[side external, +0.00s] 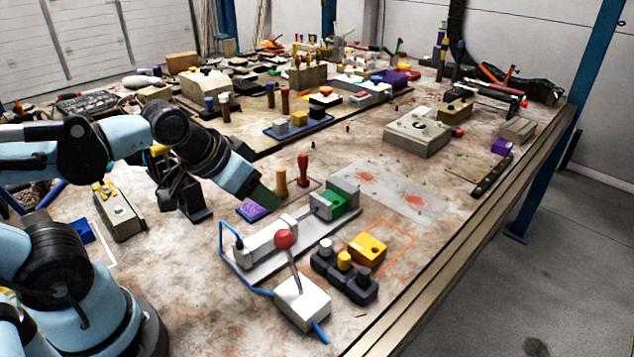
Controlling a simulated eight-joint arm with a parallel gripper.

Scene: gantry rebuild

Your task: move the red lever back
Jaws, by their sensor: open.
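The red lever has a round red knob (284,239) on a thin grey rod. The rod rises from a white box (303,304) near the table's front edge and leans slightly left in the side external view. The knob overlaps the grey clamp-like fixture (270,247) behind it in the picture.
Right of the lever stand a dark block with buttons (343,272) and a yellow block (369,247). Red and yellow-brown pegs stand behind. Bare table lies right of the yellow block.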

